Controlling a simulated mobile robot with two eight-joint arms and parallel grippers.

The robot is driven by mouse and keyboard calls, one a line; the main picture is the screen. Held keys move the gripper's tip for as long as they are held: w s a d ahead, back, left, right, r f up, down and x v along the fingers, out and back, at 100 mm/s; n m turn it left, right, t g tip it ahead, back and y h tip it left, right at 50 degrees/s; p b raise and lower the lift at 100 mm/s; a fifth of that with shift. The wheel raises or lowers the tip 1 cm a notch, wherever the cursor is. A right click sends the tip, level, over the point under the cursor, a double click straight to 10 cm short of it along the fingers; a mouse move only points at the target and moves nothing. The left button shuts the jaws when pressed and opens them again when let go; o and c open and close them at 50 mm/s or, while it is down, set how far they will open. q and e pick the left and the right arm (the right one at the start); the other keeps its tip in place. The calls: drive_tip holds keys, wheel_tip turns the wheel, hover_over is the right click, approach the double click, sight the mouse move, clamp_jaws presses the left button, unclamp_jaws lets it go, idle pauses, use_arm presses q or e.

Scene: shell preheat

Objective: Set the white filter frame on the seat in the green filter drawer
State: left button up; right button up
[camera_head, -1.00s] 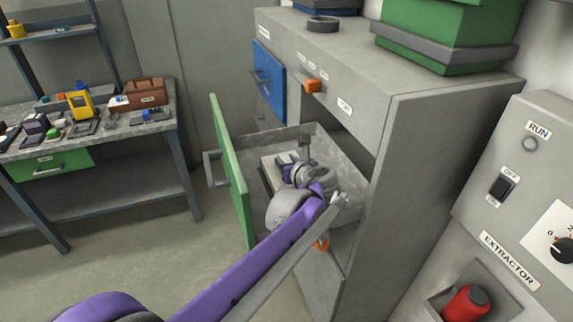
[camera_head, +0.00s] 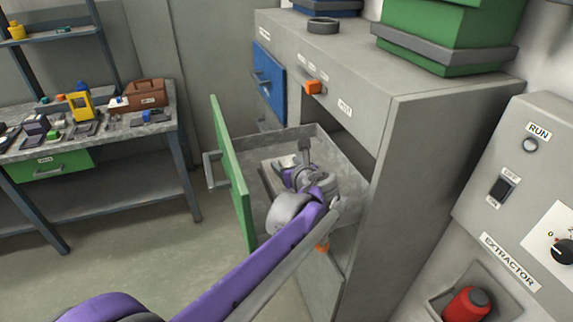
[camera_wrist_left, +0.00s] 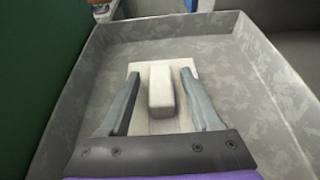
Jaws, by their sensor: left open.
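The green filter drawer (camera_head: 232,172) is pulled open from the grey cabinet. The white filter frame (camera_wrist_left: 148,125) lies flat inside the grey drawer tray in the left wrist view, with a pale raised block (camera_wrist_left: 161,88) on its middle. In the head view my gripper and wrist hide most of it. My left gripper (camera_wrist_left: 160,74) is open, its two fingers on either side of the block, with a gap on each side. It shows low in the drawer in the head view (camera_head: 285,173). The seat cannot be made out beneath the frame. My right gripper is not in view.
The drawer walls (camera_wrist_left: 272,75) stand close around my left gripper. A bench (camera_head: 140,128) with several small items stands at the far left.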

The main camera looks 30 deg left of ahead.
use_arm(q)
drive_tip(key=v, duration=1.2)
